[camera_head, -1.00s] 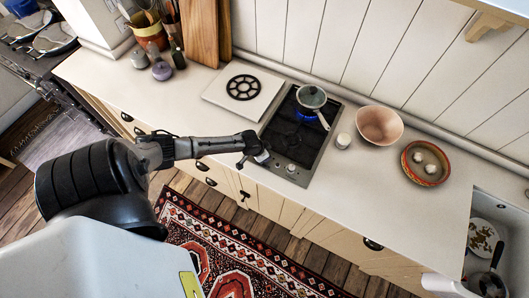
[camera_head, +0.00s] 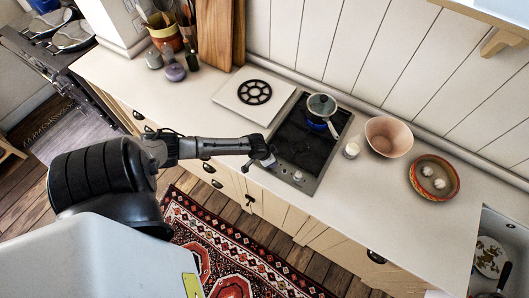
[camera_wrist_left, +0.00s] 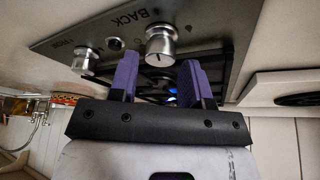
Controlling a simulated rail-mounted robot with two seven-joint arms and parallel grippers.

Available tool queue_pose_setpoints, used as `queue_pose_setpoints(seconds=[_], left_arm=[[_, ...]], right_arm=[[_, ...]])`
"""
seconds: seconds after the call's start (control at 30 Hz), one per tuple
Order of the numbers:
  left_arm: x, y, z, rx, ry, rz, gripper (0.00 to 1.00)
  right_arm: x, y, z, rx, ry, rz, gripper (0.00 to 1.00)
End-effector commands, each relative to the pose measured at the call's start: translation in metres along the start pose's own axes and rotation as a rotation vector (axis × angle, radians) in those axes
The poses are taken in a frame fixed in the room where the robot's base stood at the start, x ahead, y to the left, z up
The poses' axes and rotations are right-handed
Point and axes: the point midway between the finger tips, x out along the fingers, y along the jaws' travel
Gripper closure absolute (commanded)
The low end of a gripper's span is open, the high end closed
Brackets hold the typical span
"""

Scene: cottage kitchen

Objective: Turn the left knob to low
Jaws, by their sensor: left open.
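A dark hob (camera_head: 305,147) is set in the counter, with a lidded pot (camera_head: 321,104) on its back burner and a blue flame beside it. My left gripper (camera_head: 262,161) is at the hob's front left corner and hides the left knob in the head view. In the wrist view, the left knob (camera_wrist_left: 160,46), silver and beside the word BACK, stands just beyond the open purple fingers (camera_wrist_left: 158,80), roughly in line with the gap. I see no clear contact. The right knob (camera_head: 298,176) also shows in the wrist view (camera_wrist_left: 86,62). My right gripper is not recognisable.
A white board with a black trivet (camera_head: 254,92) lies left of the hob. A white jar (camera_head: 351,150), a pink bowl (camera_head: 388,137) and an orange dish (camera_head: 434,178) stand to its right. The sink is at far right.

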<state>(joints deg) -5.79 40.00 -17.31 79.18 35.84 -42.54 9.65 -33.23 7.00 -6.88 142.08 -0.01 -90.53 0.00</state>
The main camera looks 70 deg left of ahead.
Motion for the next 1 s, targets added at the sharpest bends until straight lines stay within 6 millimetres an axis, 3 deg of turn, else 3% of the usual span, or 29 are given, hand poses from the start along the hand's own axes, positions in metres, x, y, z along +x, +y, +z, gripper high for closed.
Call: queue_pose_setpoints(seconds=[0.3,0.6,1.0], left_arm=[[-0.059,0.000,0.001,0.004,0.000,0.000,0.56],[-0.104,0.000,0.000,0.002,0.000,0.000,0.56],[-0.122,0.001,0.000,0.000,0.000,0.000,0.56]], right_arm=[[-0.004,-0.002,-0.002,0.005,0.001,-0.005,0.57],[-0.004,-0.002,-0.002,0.006,0.001,-0.005,0.57],[-0.004,0.001,-0.001,-0.002,0.000,0.001,0.57]])
